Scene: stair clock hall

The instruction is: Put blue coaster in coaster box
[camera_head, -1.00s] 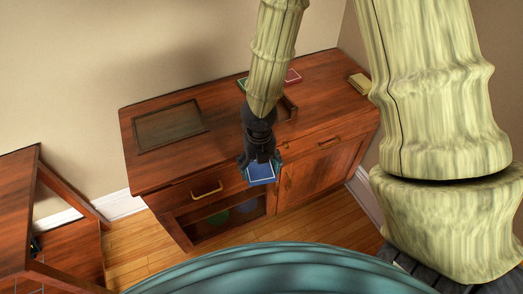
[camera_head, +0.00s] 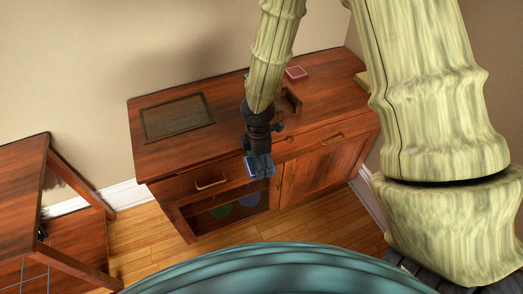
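The blue coaster (camera_head: 251,169) has a pale border and is partly covered by my gripper. My gripper (camera_head: 261,166) points down in front of the cabinet's front edge and appears shut on the coaster, holding it in the air. A small wooden open box (camera_head: 292,103), likely the coaster box, sits on the cabinet top behind and right of my gripper. My arm hides its left part, and its inside is hard to see.
The wooden cabinet (camera_head: 190,151) has a framed panel (camera_head: 177,117) on its top left. A red coaster-like square (camera_head: 296,72) lies at the back and a yellowish block (camera_head: 362,79) at the right. A wooden table (camera_head: 20,190) stands left. Floor (camera_head: 150,238) shows between.

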